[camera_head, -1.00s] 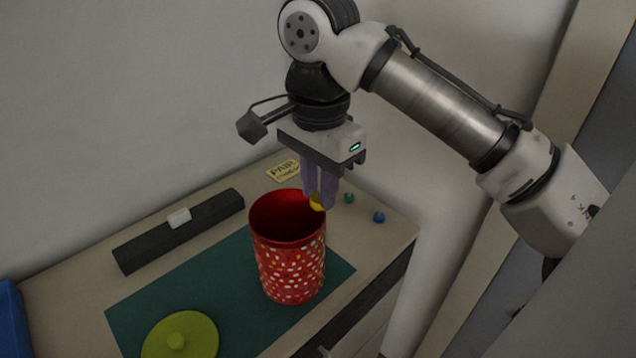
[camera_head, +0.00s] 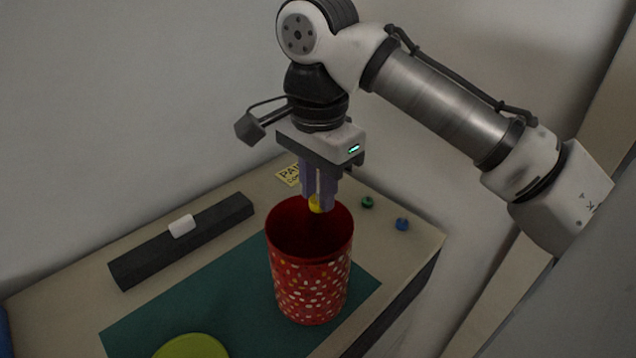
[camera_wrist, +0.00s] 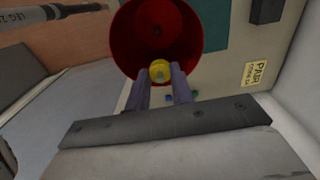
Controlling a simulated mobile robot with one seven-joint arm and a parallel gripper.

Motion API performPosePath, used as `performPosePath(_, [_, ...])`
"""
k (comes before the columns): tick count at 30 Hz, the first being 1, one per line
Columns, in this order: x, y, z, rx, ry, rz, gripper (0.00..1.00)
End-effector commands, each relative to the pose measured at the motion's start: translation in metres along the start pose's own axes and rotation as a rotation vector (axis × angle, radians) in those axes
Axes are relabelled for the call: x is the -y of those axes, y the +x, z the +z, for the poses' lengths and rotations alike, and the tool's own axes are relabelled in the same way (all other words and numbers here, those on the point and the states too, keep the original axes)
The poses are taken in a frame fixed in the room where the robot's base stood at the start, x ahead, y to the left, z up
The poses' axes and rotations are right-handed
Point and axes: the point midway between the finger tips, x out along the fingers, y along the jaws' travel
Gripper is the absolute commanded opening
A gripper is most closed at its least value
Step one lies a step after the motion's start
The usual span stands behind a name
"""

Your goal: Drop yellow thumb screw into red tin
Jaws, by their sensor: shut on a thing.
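The red tin (camera_head: 310,285), dotted with pale spots, stands upright and open on a green mat. My gripper (camera_head: 318,207) points down and is shut on the yellow thumb screw (camera_head: 316,204). In the head view the screw is at the tin's far rim, over or just behind the opening. In the wrist view the yellow thumb screw (camera_wrist: 160,70) shows between the fingertips of my gripper (camera_wrist: 163,78), overlapping the near edge of the red tin's (camera_wrist: 190,45) round opening. Its exact height above the rim is hard to tell.
A green thumb screw (camera_head: 367,202) and a blue one (camera_head: 402,224) lie right of the tin. A yellow-green lid (camera_head: 192,346) lies on the green mat (camera_head: 215,295). A black bar (camera_head: 150,258) with a white block (camera_head: 181,225) lies left. A paper label (camera_head: 288,175) lies behind.

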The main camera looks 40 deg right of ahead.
Motion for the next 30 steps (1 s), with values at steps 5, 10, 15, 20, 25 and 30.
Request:
performPosePath(5, [-0.0001,0.0192,0.0001,-0.001,0.000,0.000,0.02])
performPosePath(10, [-0.0001,0.0193,0.0002,0.000,-0.001,0.000,0.02])
performPosePath(15, [-0.0001,0.0188,0.0002,0.000,-0.001,0.000,0.28])
performPosePath(20, [0.0000,0.0189,0.0002,0.000,-0.001,0.000,0.48])
performPosePath(25, [0.0000,0.0189,0.0001,0.000,-0.001,0.000,0.48])
performPosePath(30, [0.0001,0.0149,0.0002,0.000,-0.001,0.000,0.48])
